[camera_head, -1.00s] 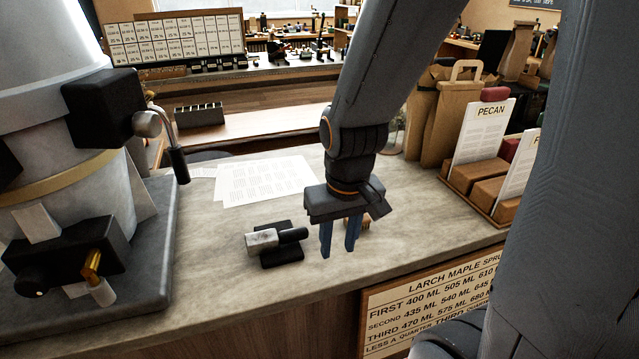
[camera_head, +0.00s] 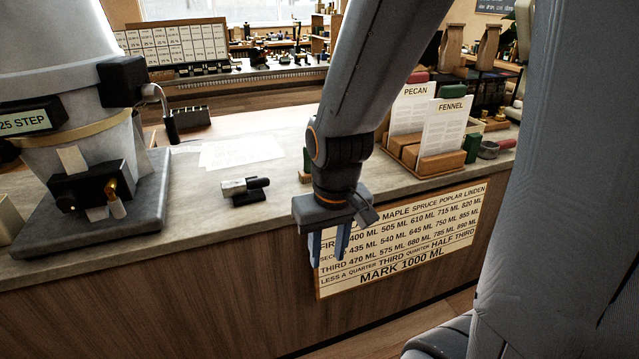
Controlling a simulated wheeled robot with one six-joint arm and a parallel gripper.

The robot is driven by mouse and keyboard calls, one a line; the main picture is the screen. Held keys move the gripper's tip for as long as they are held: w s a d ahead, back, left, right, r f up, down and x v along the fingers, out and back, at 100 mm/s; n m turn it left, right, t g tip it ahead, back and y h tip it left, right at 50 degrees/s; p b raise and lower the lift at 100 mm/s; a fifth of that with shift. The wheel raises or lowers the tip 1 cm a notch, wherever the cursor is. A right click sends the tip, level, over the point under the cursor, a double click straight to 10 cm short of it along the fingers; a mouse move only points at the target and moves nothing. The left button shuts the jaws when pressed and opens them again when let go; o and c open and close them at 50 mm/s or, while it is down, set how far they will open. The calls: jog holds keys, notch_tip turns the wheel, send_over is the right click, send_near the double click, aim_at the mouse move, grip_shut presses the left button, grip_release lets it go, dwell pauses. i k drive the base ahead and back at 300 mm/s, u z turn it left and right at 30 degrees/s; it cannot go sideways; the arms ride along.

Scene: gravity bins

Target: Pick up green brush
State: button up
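A small green object with a tan lower part (camera_head: 307,163), which looks like the green brush, stands on the counter just left of my arm. My arm partly hides it, so its full shape cannot be told. My gripper (camera_head: 329,250) hangs in front of the counter's front face, below and nearer than the green object. Its two blue fingers point down, apart, with nothing between them.
A metal and black tool (camera_head: 244,187) lies on the counter (camera_head: 215,222). Paper sheets (camera_head: 240,151) lie behind it. A large hopper machine stands at left. Card holders, a green block (camera_head: 472,148) and a pan (camera_head: 490,149) are at right. A measure sign (camera_head: 410,238) hangs on the front.

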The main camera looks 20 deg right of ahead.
aim_at(305, 176)
jog(key=z, duration=1.15)
jog(key=i, duration=0.6)
jog(key=u, duration=1.2)
jog(key=i, duration=0.4)
jog(key=z, duration=0.05)
